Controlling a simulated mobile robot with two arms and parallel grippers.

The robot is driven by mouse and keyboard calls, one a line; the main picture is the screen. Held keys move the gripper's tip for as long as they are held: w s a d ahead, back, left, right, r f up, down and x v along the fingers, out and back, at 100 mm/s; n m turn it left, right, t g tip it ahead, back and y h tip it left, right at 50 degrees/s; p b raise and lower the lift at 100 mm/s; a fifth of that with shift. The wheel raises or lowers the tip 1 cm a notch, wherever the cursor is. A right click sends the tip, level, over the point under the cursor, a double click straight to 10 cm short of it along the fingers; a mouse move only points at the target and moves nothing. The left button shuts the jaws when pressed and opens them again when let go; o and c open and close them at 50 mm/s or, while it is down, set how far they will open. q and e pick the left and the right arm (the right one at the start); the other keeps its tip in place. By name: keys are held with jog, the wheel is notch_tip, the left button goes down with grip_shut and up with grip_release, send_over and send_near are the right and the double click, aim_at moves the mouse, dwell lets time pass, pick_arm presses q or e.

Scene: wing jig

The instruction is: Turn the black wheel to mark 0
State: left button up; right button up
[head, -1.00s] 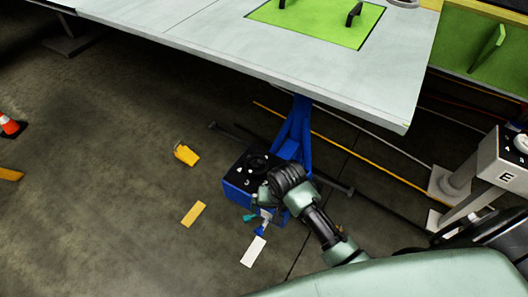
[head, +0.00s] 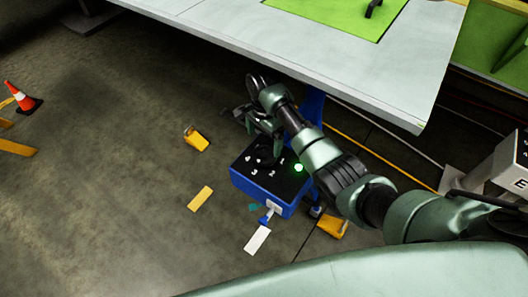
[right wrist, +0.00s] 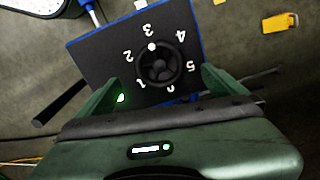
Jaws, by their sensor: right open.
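The black wheel (right wrist: 168,67) sits on the black top of a blue box (head: 262,188). White marks 0 to 5 ring it in the right wrist view, and its white dot points at about mark 3. In the head view the wheel (head: 264,157) is partly hidden by my right gripper (head: 263,136). My right gripper is open above the wheel. Its two fingers show in the right wrist view (right wrist: 160,78), one on each side of the wheel's lower part, apart from it. A green light (right wrist: 121,98) glows on the box top. My left gripper is out of view.
The grey table (head: 300,55) with a green panel (head: 340,18) overhangs behind the box. A yellow object (head: 197,140), a yellow strip (head: 200,198) and a white strip (head: 257,240) lie on the floor. A cone (head: 22,97) stands far left. Floor on the left is mostly open.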

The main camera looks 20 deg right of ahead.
aim_at(264, 154)
notch_tip(264, 154, down, 8)
jog(key=shift+r+b, duration=0.2)
jog(key=shift+b, duration=0.5)
jog(key=c, duration=1.4)
